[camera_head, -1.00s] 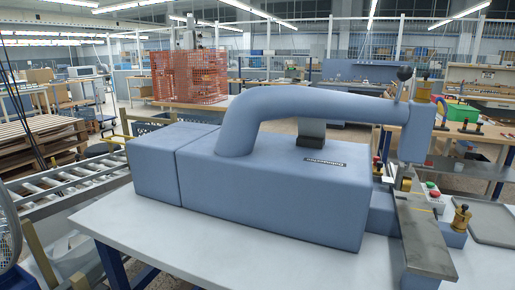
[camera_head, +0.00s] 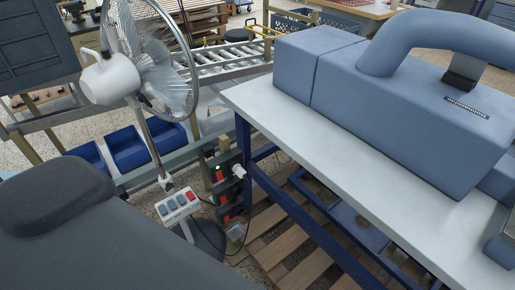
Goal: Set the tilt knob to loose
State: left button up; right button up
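A standing fan (camera_head: 152,62) with a white motor housing (camera_head: 110,78) and a wire cage is at the upper left, on a metal pole (camera_head: 152,145). A small part shows where the pole meets the housing, but I cannot make out a tilt knob or its setting. A control box (camera_head: 177,204) with red and grey buttons sits low on the pole. Neither my left nor my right gripper is in view.
A blue stamping press (camera_head: 400,110) stands on a white table (camera_head: 300,135) at the right. Behind the fan are a roller conveyor (camera_head: 225,66) and blue bins (camera_head: 145,147). A large dark shape fills the lower left. A wooden pallet (camera_head: 290,245) lies under the table.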

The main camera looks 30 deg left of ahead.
aim_at(142, 98)
jog(key=l+u, duration=0.1)
jog(key=u, duration=1.65)
jog(key=k+j, duration=0.05)
